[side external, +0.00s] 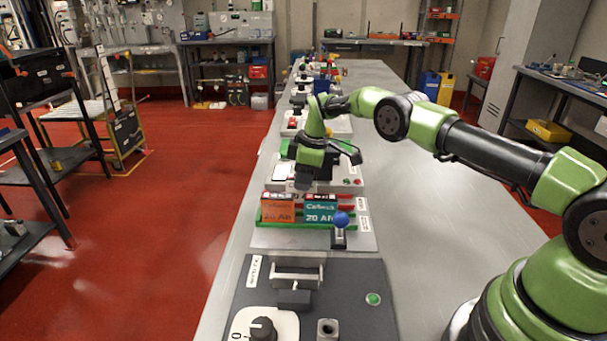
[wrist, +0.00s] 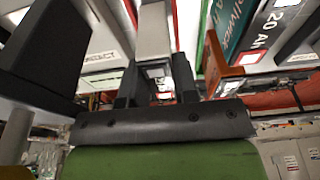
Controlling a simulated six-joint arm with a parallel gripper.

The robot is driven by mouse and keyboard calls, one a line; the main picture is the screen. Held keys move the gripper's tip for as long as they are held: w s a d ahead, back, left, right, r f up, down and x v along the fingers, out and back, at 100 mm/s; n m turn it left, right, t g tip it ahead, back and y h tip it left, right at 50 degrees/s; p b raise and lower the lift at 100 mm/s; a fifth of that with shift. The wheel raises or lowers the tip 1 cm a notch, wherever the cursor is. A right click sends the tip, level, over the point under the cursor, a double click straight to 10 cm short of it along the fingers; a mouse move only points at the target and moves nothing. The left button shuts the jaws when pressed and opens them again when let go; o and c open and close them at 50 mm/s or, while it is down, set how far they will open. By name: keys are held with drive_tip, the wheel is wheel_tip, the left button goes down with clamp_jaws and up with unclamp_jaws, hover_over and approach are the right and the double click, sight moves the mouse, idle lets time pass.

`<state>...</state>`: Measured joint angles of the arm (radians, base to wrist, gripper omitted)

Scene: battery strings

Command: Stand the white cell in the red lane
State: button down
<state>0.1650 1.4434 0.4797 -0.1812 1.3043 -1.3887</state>
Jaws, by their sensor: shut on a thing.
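My gripper (side external: 304,183) points down just behind the two standing cells. In the wrist view its dark fingers (wrist: 157,85) are shut on a pale grey-white block, which looks like the white cell (wrist: 154,30). In the side view the held cell is mostly hidden by the gripper, and I cannot tell whether its foot touches anything. An orange cell (side external: 278,208) and a teal cell (side external: 320,208) stand side by side at the green lane (side external: 290,223). A red strip, likely the red lane (side external: 345,196), shows behind them, partly hidden.
A lever with a blue knob (side external: 341,219) stands at the board's front right. A dark panel with a black dial (side external: 262,330) and handle lies nearer. More panels line the bench behind. The bench top (side external: 420,220) to the right is clear.

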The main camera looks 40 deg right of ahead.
drive_tip(key=shift+f, duration=0.2)
idle(0.6)
drive_tip(key=c, duration=0.8)
unclamp_jaws()
drive_tip(key=r, duration=0.3)
drive_tip(key=s+d+r, duration=0.1)
drive_tip(key=r, duration=0.5)
drive_tip(key=shift+s+d+r, duration=0.2)
drive_tip(key=shift+r, duration=0.2)
drive_tip(key=s+a+r+m+t, duration=0.1)
drive_tip(key=s+a+r+m, duration=0.3)
drive_tip(key=r, duration=0.5)
drive_tip(key=s+a+r+m+t, duration=0.2)
drive_tip(key=s+r, duration=0.5)
drive_tip(key=r, duration=0.2)
drive_tip(key=s+a+m+t, duration=0.1)
drive_tip(key=s+m, duration=0.2)
drive_tip(key=s, duration=0.7)
drive_tip(key=s+a+f+m+t, duration=0.1)
drive_tip(key=s+m, duration=0.3)
drive_tip(key=s, duration=0.6)
drive_tip(key=shift+s+a+t, duration=0.3)
drive_tip(key=shift+s+a, duration=0.05)
drive_tip(key=shift+a, duration=0.25)
